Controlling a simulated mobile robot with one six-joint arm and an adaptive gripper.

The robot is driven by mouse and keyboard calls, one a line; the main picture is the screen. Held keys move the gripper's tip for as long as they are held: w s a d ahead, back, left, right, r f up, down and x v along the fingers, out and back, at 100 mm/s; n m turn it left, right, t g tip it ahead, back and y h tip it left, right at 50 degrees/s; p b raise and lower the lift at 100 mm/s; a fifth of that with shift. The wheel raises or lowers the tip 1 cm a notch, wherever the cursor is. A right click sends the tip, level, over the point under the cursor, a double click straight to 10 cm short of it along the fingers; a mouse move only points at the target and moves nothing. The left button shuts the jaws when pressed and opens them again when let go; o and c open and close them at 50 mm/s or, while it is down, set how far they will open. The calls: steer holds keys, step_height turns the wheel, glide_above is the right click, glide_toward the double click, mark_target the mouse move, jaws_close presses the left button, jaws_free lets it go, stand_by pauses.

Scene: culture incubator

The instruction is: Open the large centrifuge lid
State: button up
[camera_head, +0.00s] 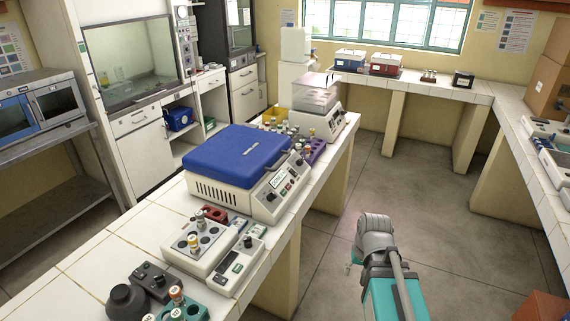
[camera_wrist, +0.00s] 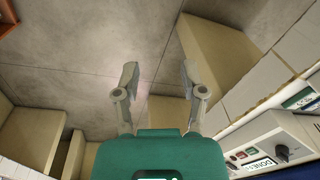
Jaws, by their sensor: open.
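The large centrifuge (camera_head: 235,197) is a cream box on the tiled bench, with a control panel on its right front side. Its blue lid (camera_head: 225,152) lies flat and shut on top. The centrifuge's panel (camera_wrist: 265,145) also shows at the lower right of the wrist view, with a small lit display, a knob and buttons. My gripper (camera_wrist: 160,75) is open and empty, its two fingers spread above the floor. It is beside the bench, apart from the lid. In the head view my arm stands right of the bench and the fingers are mostly hidden.
A tube block device (camera_head: 205,245) and a dark small device (camera_head: 150,285) stand in front of the centrifuge. Tube racks (camera_head: 316,150) and a clear-topped machine (camera_head: 318,112) stand behind it. The floor (camera_head: 340,225) right of the bench is free.

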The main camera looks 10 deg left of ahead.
steer(key=w+a+t+y, duration=0.2)
steer(key=w+a+y, duration=0.1)
steer(key=w+a, duration=0.4)
steer(key=m+t+y+b, duration=0.2)
steer(key=m+t+y, duration=0.6)
glide_toward(283, 162)
steer(key=f+v, duration=0.1)
steer(key=v, duration=0.2)
steer(key=shift+s+r, duration=0.15)
steer(key=shift+r, duration=0.4)
steer(key=b+x, duration=0.2)
steer(key=x, duration=1.1)
steer(key=shift+w+a+f+b, duration=0.2)
steer(key=shift+w+b, duration=0.15)
jaws_close()
